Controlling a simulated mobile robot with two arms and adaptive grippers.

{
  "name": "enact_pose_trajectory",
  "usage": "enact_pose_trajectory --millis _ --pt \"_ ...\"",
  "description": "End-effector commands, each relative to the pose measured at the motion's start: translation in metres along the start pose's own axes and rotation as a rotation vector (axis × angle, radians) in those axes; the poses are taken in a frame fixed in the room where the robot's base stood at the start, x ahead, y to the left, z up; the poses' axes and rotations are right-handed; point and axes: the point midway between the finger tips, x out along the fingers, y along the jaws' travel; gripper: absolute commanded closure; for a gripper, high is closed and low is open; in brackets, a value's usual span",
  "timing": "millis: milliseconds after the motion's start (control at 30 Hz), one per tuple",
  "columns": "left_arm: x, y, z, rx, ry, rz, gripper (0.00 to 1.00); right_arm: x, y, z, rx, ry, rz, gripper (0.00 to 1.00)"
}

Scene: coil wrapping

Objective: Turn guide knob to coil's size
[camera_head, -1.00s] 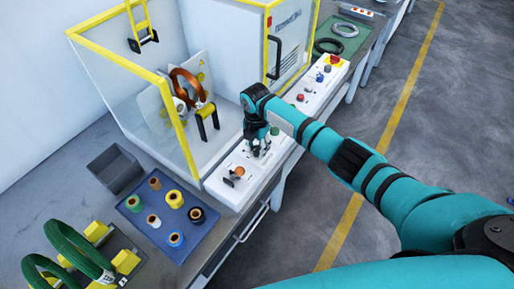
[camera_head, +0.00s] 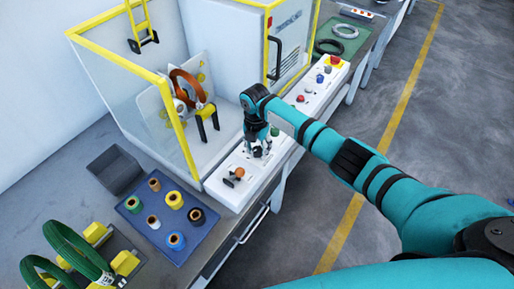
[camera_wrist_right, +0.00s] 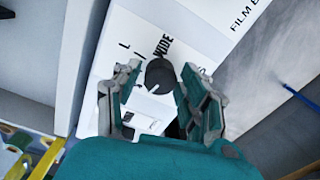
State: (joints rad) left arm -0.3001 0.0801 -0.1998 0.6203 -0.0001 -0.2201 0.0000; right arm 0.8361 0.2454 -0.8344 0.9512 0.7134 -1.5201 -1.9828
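The dark round guide knob (camera_wrist_right: 160,75) sits on the white panel in the right wrist view, with a white pointer mark and printed letters, "WIDE" among them, around it. My right gripper (camera_wrist_right: 160,72) is open, its two fingers on either side of the knob with gaps visible; I cannot tell whether they touch it. In the head view my right gripper (camera_head: 258,150) is over the white control panel (camera_head: 222,190) and hides this knob. A copper-coloured coil (camera_head: 174,80) stands upright inside the yellow-framed machine. My left gripper is not in view.
An orange knob (camera_head: 238,173) and a green button (camera_head: 275,131) are near the gripper on the panel. A blue mat (camera_head: 140,222) holds several tape rolls. A grey bin (camera_head: 115,170) and green coils (camera_head: 75,245) are at the left.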

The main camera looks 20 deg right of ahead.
Motion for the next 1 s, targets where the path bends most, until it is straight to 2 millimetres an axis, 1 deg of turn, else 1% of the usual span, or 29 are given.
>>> enact_pose_trajectory --millis 33,67,333,467,567,800,900,1000 --pt "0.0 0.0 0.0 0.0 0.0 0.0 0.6 0.0 0.0 0.0 0.0 0.0 0.0 0.49" --pt "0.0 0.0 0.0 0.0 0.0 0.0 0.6 0.0 0.0 0.0 0.0 0.0 0.0 0.45" --pt "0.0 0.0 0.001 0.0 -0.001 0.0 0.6 -0.001 0.0 0.0 0.001 0.0 0.0 0.45" --pt "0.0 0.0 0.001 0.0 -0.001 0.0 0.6 -0.011 0.001 0.001 0.001 -0.002 0.002 0.45" --pt "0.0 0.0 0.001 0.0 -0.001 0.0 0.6 -0.028 0.001 0.001 -0.001 -0.003 0.004 0.45" --pt "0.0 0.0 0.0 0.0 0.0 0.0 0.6 -0.08 0.001 0.001 0.0 -0.003 0.003 0.45" --pt "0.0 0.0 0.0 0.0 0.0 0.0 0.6 -0.098 0.001 0.001 0.0 -0.002 0.003 0.45" --pt "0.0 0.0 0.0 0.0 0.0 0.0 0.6 -0.11 0.001 0.001 0.0 -0.002 0.002 0.45"
